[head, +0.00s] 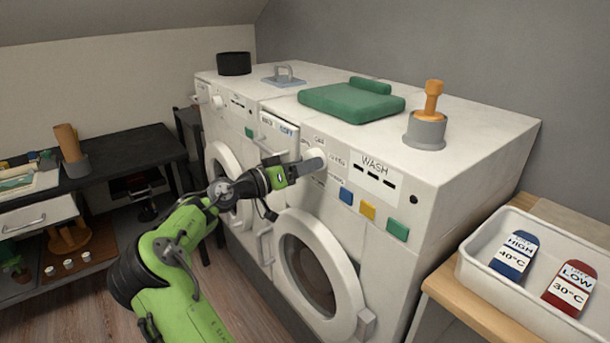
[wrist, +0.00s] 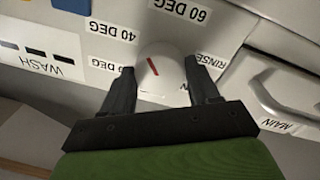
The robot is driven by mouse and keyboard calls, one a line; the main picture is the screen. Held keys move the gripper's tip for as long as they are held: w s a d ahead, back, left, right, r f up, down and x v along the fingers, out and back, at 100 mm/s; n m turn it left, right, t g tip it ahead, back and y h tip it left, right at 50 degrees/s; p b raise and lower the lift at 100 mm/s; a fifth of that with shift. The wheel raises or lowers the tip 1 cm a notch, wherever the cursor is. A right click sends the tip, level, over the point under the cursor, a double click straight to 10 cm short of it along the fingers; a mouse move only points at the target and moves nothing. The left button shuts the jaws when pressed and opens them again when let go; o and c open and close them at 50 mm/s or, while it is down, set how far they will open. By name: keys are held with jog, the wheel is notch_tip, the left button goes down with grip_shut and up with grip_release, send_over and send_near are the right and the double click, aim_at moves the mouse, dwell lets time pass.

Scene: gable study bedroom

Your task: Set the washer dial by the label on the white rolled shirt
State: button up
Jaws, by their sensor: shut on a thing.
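The white washer dial (head: 316,154) is on the front panel of the nearer washer. In the wrist view the dial (wrist: 160,72) is between my two fingertips, and its red mark points up and left, roughly towards the "40 DEG" label. "60 DEG" and "RINSE" labels are also around it. My gripper (head: 300,168) is shut on the dial; it also shows in the wrist view (wrist: 158,78). A blue roll labelled HIGH 40°C (head: 514,255) and a red roll labelled LOW 30°C (head: 570,288) lie in a white tray. I see no clearly white rolled shirt.
The white tray (head: 465,277) stands on a wooden top at the right. Blue, yellow and green buttons (head: 397,230) are right of the dial. A green folded cloth (head: 350,102) and a grey pot with a wooden handle (head: 425,131) are on top. A dark desk (head: 120,148) is left.

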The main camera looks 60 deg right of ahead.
jog(key=shift+w+m+y+b, duration=0.15)
jog(key=shift+m+b, duration=0.35)
jog(key=shift+m, duration=1.45)
jog(key=shift+s+m+y+b, duration=0.1)
jog(key=shift+m+y+b, duration=0.25)
jog(key=shift+m, duration=1.6)
jog(key=o, duration=1.1)
jog(key=shift+c, duration=0.2)
jog(key=p+v, duration=0.3)
jog(key=v, duration=1.2)
jog(key=shift+w+a+p, duration=0.15)
jog(key=shift+a+p, duration=0.2)
jog(key=shift+p, duration=0.05)
